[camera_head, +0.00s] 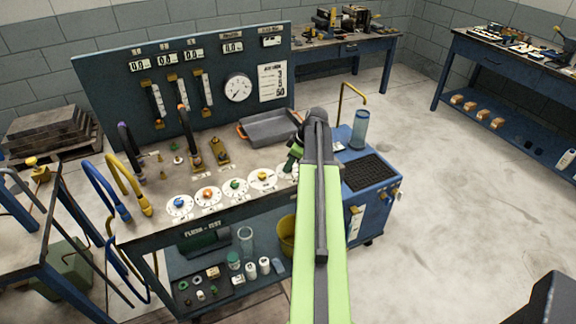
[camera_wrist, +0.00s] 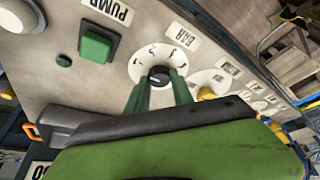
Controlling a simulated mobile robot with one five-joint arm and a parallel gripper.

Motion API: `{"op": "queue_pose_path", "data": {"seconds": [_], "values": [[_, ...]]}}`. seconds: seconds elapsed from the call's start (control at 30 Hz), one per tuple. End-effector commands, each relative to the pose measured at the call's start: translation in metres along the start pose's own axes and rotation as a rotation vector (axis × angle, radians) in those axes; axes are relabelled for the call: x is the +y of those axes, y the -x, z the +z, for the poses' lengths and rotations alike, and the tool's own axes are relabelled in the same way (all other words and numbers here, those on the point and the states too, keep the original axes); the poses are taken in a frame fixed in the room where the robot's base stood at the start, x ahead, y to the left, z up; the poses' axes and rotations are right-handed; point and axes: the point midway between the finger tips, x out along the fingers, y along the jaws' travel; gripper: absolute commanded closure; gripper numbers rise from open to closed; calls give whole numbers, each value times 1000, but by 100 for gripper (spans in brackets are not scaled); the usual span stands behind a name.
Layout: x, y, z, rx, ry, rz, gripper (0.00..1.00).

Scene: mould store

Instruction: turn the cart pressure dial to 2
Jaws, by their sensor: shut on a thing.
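The pressure dial (camera_wrist: 146,52) is a white round plate with dark scale marks and a small black knob (camera_wrist: 160,74). A label above it in the wrist view reads BAR. My gripper (camera_wrist: 160,86) has its two green fingers on either side of the knob and is shut on it. The fingers cover the lower part of the dial. I cannot read which number the knob points at. In the head view the dial (camera_head: 284,171) is at the right end of the dial row, partly hidden by my gripper (camera_head: 292,163).
Several other dials sit left of it, such as one with a yellow knob (camera_head: 262,175). A green button (camera_wrist: 98,45) is beside the dial in the wrist view. A grey tray (camera_head: 270,128) lies behind on the cart top. Open floor (camera_head: 440,210) is to the right.

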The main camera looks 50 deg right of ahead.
Motion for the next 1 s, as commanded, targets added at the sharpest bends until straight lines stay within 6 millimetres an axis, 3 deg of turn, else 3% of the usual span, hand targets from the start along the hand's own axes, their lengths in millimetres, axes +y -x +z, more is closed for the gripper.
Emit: {"op": "queue_pose_path", "data": {"seconds": [0.33,1.0], "values": [[0,0,2,-3,-111,34,100],[-3,0,1,-5,-592,236,100]]}}
